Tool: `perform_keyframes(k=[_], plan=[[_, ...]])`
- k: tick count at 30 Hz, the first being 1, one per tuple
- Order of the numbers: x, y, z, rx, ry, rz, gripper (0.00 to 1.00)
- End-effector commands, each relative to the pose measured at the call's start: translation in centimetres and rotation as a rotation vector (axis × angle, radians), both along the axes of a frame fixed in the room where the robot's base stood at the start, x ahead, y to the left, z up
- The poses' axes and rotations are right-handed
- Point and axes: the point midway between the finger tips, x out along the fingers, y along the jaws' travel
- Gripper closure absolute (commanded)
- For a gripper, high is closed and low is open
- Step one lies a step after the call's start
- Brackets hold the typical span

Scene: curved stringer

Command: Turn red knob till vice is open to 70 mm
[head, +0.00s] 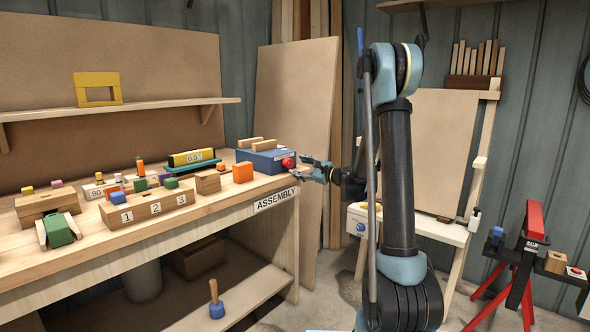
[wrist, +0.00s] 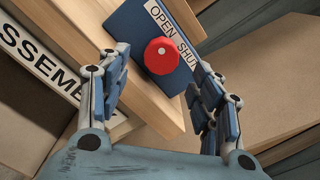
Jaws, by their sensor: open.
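The red knob (head: 288,163) sits on the right end of the blue vice (head: 266,158), at the right end of the workbench. Two light wooden jaw pieces (head: 258,143) lie on top of the vice with a gap between them. In the wrist view the red knob (wrist: 161,56) shows face-on, on the blue vice face (wrist: 130,22) marked OPEN and SHUT. My gripper (head: 312,171) is open, just to the right of the knob in the head view. In the wrist view its fingers (wrist: 160,85) stand either side of the knob, which lies a little beyond them. I see no contact.
The workbench (head: 100,241) has an ASSEMBLY label (head: 276,199) on its front edge, below the knob. An orange block (head: 243,172) and a wooden block (head: 208,183) stand left of the vice. A tall board (head: 297,110) leans behind it.

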Motion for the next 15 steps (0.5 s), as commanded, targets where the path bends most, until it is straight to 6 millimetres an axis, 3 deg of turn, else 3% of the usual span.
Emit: perform_keyframes(k=[6,15], plan=[[-1.2,-1.5,0.0,0.001,0.001,0.0,0.41],[-1.5,-1.8,0.0,0.001,0.0,0.001,0.41]])
